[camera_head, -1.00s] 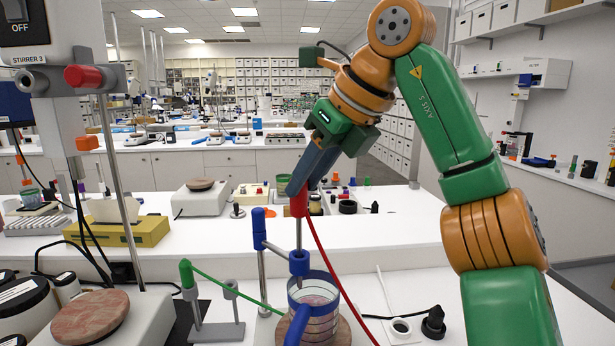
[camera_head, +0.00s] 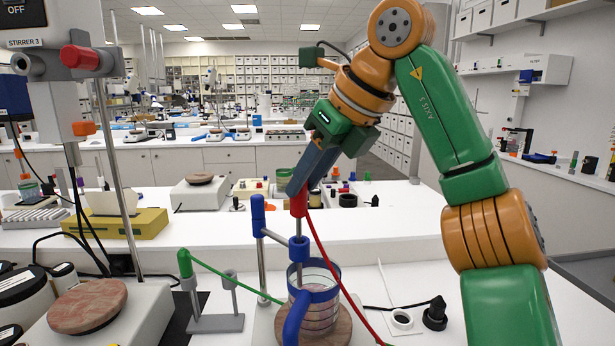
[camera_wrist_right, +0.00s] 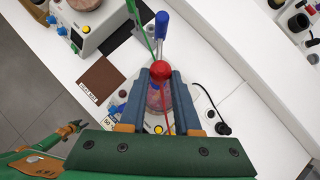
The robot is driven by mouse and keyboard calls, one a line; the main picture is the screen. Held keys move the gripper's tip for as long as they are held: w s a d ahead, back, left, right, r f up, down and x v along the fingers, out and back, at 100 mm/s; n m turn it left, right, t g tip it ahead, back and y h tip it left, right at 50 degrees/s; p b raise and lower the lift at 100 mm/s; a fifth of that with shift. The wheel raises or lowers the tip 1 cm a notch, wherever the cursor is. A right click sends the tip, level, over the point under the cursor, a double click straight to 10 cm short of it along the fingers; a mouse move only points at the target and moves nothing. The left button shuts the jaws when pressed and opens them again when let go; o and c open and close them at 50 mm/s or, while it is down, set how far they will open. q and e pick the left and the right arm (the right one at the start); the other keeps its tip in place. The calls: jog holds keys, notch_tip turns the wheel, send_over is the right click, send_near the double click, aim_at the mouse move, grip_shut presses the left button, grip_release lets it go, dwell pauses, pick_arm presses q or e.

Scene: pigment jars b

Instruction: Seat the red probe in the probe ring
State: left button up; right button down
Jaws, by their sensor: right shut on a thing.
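My right gripper (camera_head: 297,190) is shut on the red handle of the red probe (camera_head: 299,204), above the beaker. The handle also shows as a red ball between the jaws in the right wrist view (camera_wrist_right: 161,70). The probe stands about upright, its thin metal shaft running down to the blue probe ring (camera_head: 298,248). The shaft appears to pass into the ring and show below it; its tip is not clear. The red handle is still above the ring, with bare shaft between. The ring is carried beside a blue-topped post (camera_head: 258,212).
A glass beaker (camera_head: 320,312) with a blue rim stands on a round plate below the ring. A red cable hangs from the probe past the beaker. The stirrer (camera_head: 88,306) is far left.

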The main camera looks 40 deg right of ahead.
jog(key=shift+f+b, duration=1.85)
jog(key=shift+f, duration=0.3)
jog(key=c, duration=0.5)
grip_release()
jog(key=shift+c, duration=0.2)
jog(key=p, duration=0.4)
send_near(305, 209)
jog(key=f, duration=0.1)
jog(key=shift+w+a+f, duration=0.1)
jog(key=shift+w+f, duration=0.15)
jog(key=shift+w, duration=0.3)
jog(key=shift+w, duration=0.1)
